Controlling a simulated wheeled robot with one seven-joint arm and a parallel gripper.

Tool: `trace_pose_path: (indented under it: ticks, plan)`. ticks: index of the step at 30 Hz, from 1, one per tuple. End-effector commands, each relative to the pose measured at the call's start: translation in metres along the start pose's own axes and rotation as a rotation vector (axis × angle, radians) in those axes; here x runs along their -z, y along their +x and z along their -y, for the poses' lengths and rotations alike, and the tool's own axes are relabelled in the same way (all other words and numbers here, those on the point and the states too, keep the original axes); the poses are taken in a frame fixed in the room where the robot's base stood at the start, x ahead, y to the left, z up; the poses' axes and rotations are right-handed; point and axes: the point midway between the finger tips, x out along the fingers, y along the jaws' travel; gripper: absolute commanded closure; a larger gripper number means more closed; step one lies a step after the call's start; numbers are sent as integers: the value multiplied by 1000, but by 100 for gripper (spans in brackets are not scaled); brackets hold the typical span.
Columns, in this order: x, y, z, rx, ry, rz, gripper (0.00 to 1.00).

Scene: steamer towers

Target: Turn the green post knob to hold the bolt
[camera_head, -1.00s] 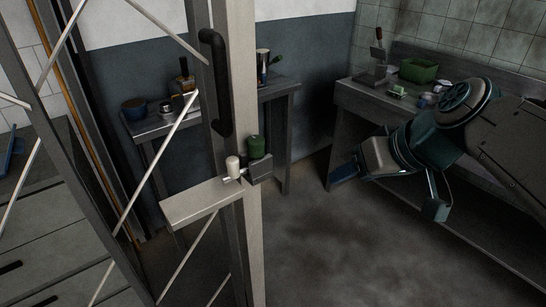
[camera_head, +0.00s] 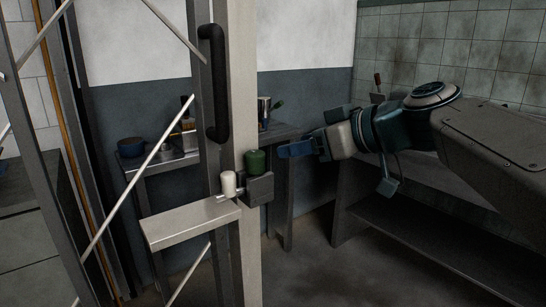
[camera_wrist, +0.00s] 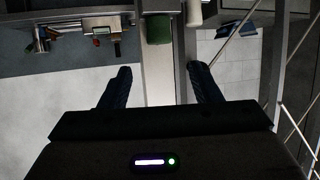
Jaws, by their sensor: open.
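The green knob (camera_head: 256,162) stands upright on a dark block (camera_head: 258,189) on the pale post (camera_head: 243,100). A cream knob (camera_head: 228,184) stands just left of it, beside a short silvery bolt (camera_head: 232,196). My gripper (camera_head: 292,150) is to the right of the green knob, at about its height in the picture, and apart from it. In the wrist view the green knob (camera_wrist: 158,29) lies beyond and between my open, empty fingers (camera_wrist: 161,68). The cream knob (camera_wrist: 195,10) is at the top edge there.
A black handle (camera_head: 215,85) is on the post above the knobs. A pale ledge (camera_head: 190,222) juts left below them. Thin braces cross the frame at left. A back table (camera_head: 280,134) bears several items, and a bench (camera_head: 420,235) stands at right.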

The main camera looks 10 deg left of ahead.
Motion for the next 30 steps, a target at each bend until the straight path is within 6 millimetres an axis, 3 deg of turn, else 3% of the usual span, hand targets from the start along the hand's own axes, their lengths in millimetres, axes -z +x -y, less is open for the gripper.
trace_pose_path:
  ticks: [6, 12, 18, 27, 30]
  plan:
    - [-2, 50, 0, 2, 2, 3, 43]
    - [-1, 83, 0, 2, 2, 2, 43]
    - [-1, 99, 0, 0, 1, 2, 43]
    - [-1, 101, 0, -1, 1, 1, 43]
    - [-1, 101, 0, -1, 1, 1, 68]
